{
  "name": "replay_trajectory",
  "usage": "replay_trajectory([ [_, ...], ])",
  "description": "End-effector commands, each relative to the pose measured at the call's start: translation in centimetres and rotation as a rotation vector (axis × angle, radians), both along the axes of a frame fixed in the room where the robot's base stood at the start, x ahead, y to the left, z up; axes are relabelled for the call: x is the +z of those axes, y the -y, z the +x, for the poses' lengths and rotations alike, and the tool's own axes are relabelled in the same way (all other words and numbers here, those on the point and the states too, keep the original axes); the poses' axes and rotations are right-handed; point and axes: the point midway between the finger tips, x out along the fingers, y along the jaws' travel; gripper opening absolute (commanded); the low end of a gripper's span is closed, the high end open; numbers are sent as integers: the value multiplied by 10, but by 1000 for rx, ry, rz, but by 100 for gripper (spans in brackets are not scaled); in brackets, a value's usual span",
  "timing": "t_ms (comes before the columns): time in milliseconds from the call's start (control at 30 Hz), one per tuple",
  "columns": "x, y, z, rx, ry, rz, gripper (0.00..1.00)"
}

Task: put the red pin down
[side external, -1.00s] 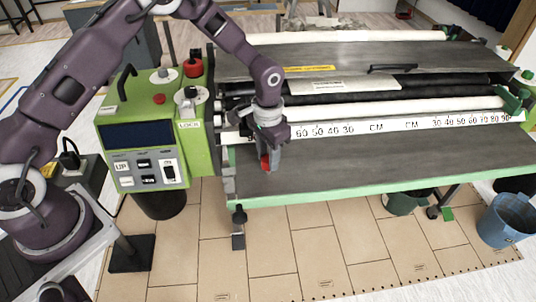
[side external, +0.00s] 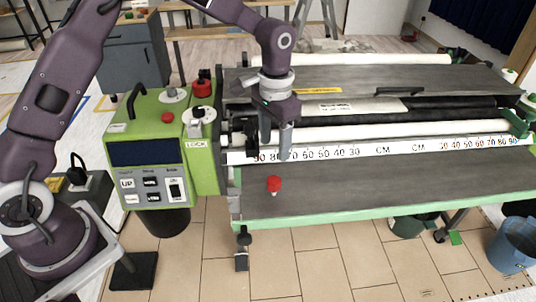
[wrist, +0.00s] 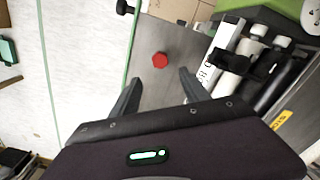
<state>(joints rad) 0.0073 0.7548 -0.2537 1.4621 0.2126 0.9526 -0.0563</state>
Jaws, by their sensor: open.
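The red pin (side external: 274,184) stands on the left part of the grey table (side external: 370,189) of the green machine, in front of the white scale. In the wrist view the red pin (wrist: 160,60) shows its six-sided top, beyond and between the fingertips. My gripper (side external: 271,152) is above the pin and a little behind it in the side view, apart from it. In the wrist view my gripper (wrist: 158,78) has its fingers spread with nothing between them.
The white scale (side external: 385,147) and rollers run behind the pin. A green control box (side external: 150,160) with a red button stands to the left. The table's green front edge (side external: 390,206) is close in front. The table right of the pin is clear.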

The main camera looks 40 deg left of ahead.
Motion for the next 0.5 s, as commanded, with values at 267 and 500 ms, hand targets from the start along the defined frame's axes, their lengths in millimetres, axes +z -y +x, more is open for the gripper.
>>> replay_trajectory([
  [267, 14, -2, -4, 2, 15, 4, 54],
  [500, 134, -36, -89, 67, 189, 44, 54],
])
